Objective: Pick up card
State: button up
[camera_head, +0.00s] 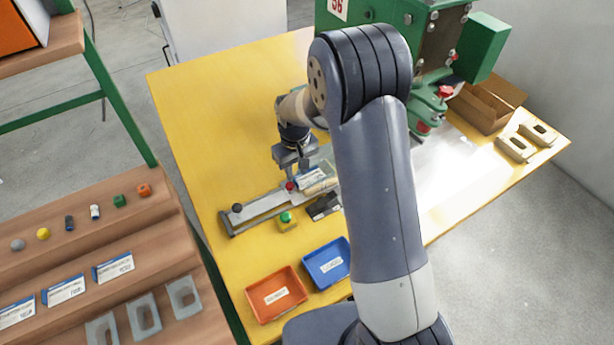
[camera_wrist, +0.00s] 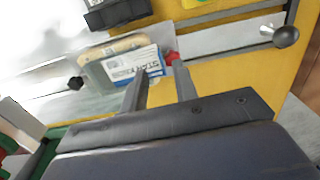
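A white card with a blue edge and dark print (camera_wrist: 130,64) lies on a tan block in a grey fixture on the table. In the head view the card (camera_head: 311,178) is just below and to the right of my gripper (camera_head: 302,166). In the wrist view my gripper (camera_wrist: 160,72) has its two fingers apart with nothing clearly held between them. The left fingertip overlaps the card's lower right part, and the right fingertip is beside a red knob (camera_wrist: 172,57). I cannot tell whether a finger touches the card.
A green button box (camera_head: 287,223), an orange tray (camera_head: 275,294) and a blue tray (camera_head: 327,264) are nearer. A green machine (camera_head: 440,50) stands behind. Similar cards (camera_head: 113,267) stand on the left rack.

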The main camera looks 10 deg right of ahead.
aim_at(296, 182)
notch_tip(296, 182, down, 4)
jog(key=shift+a+f+p, duration=0.1)
jog(key=shift+p, duration=0.25)
grip_shut()
